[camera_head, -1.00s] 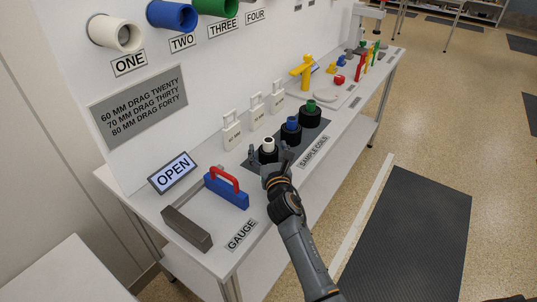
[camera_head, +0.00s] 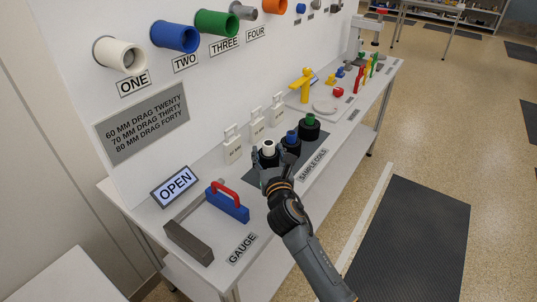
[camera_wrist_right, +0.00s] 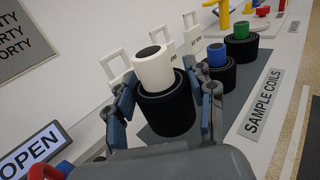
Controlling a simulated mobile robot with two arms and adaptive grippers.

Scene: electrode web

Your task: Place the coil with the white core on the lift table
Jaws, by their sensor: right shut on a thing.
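The coil with the white core is a black roll (camera_wrist_right: 168,112) around a white tube (camera_wrist_right: 155,68). In the head view its white core (camera_head: 268,146) shows at the near end of the coil row. My right gripper (camera_head: 267,163) has its fingers on both sides of the black roll and is shut on it. The coil is upright and seems a little above the dark mat. My left gripper is not in view. I cannot tell for sure which thing is the lift table.
The blue-core coil (camera_head: 291,144) and green-core coil (camera_head: 310,128) stand close behind on the mat (camera_head: 308,160). White tags (camera_head: 232,150) stand along the wall side. A blue gauge with red handle (camera_head: 227,202) and an OPEN sign (camera_head: 174,185) are nearer.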

